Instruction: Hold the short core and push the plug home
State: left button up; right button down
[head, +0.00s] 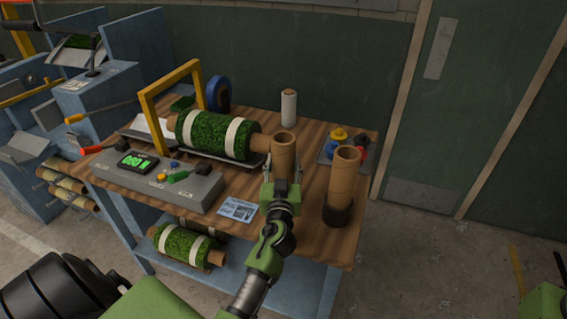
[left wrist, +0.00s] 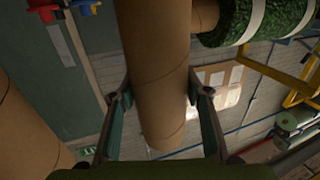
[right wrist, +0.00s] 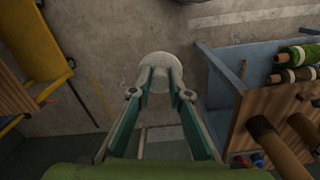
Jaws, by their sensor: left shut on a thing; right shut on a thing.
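My left gripper (head: 281,184) is shut on the short core (head: 284,156), a brown cardboard tube with an open top, upright above the table. In the left wrist view the fingers (left wrist: 160,98) clasp both sides of the core (left wrist: 158,55). Its foot is hidden behind the gripper in the head view. My right gripper (right wrist: 160,78) is shut on the plug (right wrist: 160,62), a pale round piece at its fingertips, out over the floor and away from the cores. The plug does not show in the head view.
Another cardboard core (head: 343,180) stands in a dark round base, right of the held core. A strapped turf roll (head: 215,134) lies behind left, by a yellow frame (head: 147,105). A readout console (head: 165,185), a white roll (head: 289,108) and a tray of coloured knobs (head: 326,156) share the table.

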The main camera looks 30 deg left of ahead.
pick_arm(q)
jog(key=shift+f, duration=0.1)
pick_arm(e)
notch_tip(320, 180, up, 16)
dwell(1.0)
pick_arm(q)
jog(key=shift+f, duration=0.1)
pick_arm(e)
jog(key=shift+f, duration=3.8)
dwell(1.2)
pick_arm(q)
jog(key=o, duration=1.1)
jog(key=shift+o, duration=1.3)
